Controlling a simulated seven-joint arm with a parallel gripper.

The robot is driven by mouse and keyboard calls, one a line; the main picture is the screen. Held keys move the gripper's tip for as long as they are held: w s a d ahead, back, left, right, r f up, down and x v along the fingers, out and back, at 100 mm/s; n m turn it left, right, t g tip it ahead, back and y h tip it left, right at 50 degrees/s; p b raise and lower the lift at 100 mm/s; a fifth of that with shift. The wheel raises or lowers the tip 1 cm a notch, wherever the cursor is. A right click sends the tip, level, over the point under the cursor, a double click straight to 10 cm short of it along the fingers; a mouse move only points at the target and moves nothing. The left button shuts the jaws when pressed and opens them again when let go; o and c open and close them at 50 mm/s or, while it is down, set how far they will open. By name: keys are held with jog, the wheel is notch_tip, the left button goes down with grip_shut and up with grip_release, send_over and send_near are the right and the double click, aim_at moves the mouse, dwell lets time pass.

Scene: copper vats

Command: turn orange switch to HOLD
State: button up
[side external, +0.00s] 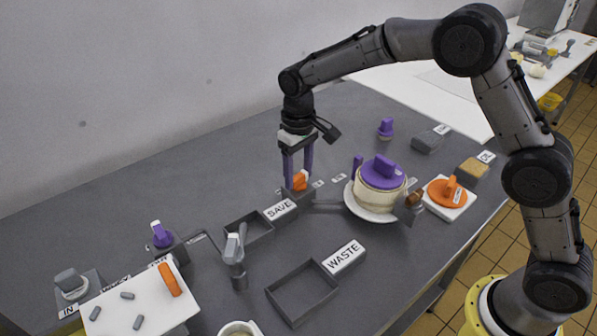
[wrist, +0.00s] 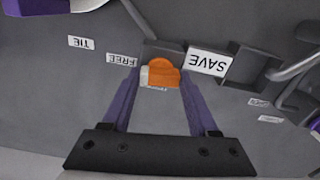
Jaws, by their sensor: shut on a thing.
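The orange switch (side external: 299,181) is a small orange knob with a white end, on a grey block beside the SAVE label. In the wrist view the orange switch (wrist: 165,72) has its white end to the left, and a small label just below it is too blurred to read. My gripper (side external: 299,176) points down with its purple fingers on either side of the switch. In the wrist view my gripper (wrist: 161,76) is shut on the knob. FREE (wrist: 122,60) and TIE (wrist: 81,43) labels lie to the left there.
Close by are a grey SAVE tray (side external: 250,229) and a purple-lidded pot (side external: 381,178) on a white saucer. A WASTE tray (side external: 301,293) is in front. The back left table is clear.

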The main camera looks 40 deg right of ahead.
aim_at(299, 176)
jog(key=n, duration=0.8)
jog(key=shift+n, duration=0.4)
jog(key=n, duration=0.4)
jog(key=shift+r, duration=0.1)
jog(key=shift+n, duration=1.8)
jog(key=o, duration=1.4)
notch_tip(299, 176, up, 14)
jog(key=shift+f, duration=0.15)
